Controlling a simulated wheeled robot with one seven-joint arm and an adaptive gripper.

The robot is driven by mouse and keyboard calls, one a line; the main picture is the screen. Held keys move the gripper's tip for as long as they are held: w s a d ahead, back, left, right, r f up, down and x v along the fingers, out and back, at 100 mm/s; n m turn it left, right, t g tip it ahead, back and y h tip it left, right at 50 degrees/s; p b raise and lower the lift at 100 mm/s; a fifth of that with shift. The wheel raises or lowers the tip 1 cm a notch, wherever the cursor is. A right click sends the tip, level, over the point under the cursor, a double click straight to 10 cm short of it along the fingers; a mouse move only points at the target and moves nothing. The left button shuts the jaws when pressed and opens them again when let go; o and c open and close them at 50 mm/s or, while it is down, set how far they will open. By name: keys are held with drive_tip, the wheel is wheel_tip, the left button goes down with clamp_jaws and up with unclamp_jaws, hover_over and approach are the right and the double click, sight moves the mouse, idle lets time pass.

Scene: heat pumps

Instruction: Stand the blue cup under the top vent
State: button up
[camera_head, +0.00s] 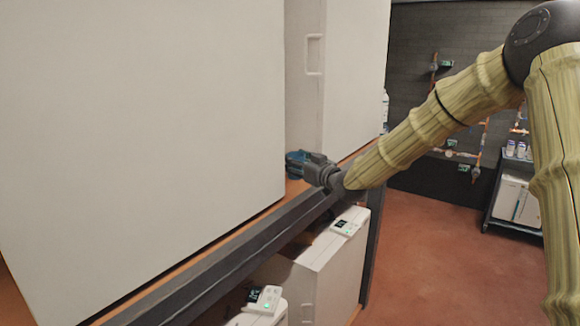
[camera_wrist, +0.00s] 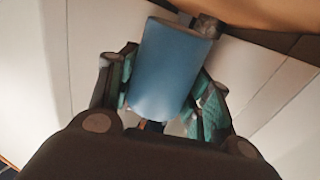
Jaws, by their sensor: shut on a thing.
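The blue cup (camera_wrist: 165,72) is between the two fingers of my gripper (camera_wrist: 165,100) in the wrist view, and the fingers are shut on it. In the head view only a small blue part of the cup (camera_head: 294,158) shows beside my gripper (camera_head: 303,167). The gripper is in the gap between two tall white units, above the orange shelf. I cannot tell whether the cup touches the shelf. No top vent can be made out in either view.
A large white unit (camera_head: 140,130) stands close on the left, and another white unit (camera_head: 350,70) is just behind the gripper. A dark rail (camera_head: 240,255) edges the shelf. Smaller white units (camera_head: 330,265) stand below. Open red floor (camera_head: 430,260) lies to the right.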

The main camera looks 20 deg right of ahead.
drive_tip(key=shift+w+a, duration=0.35)
drive_tip(key=shift+w, duration=0.25)
drive_tip(key=shift+w+a+f+p, duration=0.3)
drive_tip(key=shift+f+p, duration=0.15)
drive_tip(key=shift+p, duration=0.1)
drive_tip(key=shift+w+a+f+p, duration=0.15)
drive_tip(key=shift+w+f+p, duration=0.1)
drive_tip(key=shift+f+p, duration=0.25)
drive_tip(key=shift+d+f, duration=0.2)
drive_tip(key=shift+f, duration=0.45)
drive_tip(key=shift+a, duration=0.15)
drive_tip(key=shift+f, duration=0.25)
drive_tip(key=o, duration=1)
drive_tip(key=shift+r+p, duration=0.15)
drive_tip(key=shift+p, duration=0.35)
